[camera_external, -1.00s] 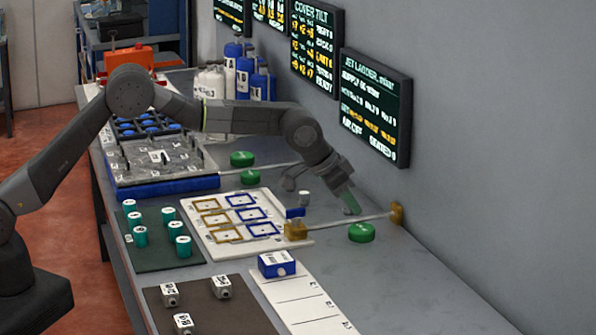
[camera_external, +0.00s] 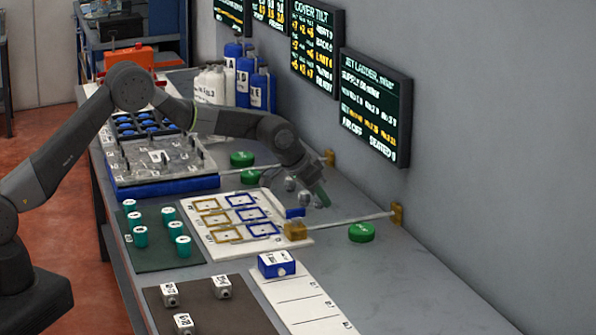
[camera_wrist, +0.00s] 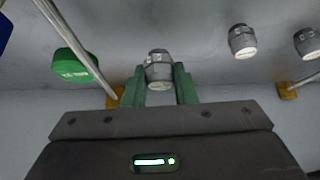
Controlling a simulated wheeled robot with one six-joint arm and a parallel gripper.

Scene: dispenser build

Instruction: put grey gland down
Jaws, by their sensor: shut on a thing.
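In the wrist view a grey gland (camera_wrist: 158,72), a small ribbed cylinder, sits between the two green fingers of my gripper (camera_wrist: 162,84), which is shut on it. Two more grey glands, a nearer one (camera_wrist: 242,41) and one at the edge (camera_wrist: 307,42), stand apart to the right on the grey bench. In the external view my gripper (camera_external: 321,194) is low over the bench, behind the white board (camera_external: 275,250) and left of the wall-side rod bracket. The held gland is hard to make out there, and I cannot tell whether it touches the bench.
A thin rod (camera_external: 350,222) runs from a gold block (camera_external: 295,230) to a gold bracket (camera_external: 397,213). A green disc (camera_external: 362,232) lies beside it. Wall screens (camera_external: 375,105) hang above the bench. Bare bench (camera_external: 430,290) lies at the front right.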

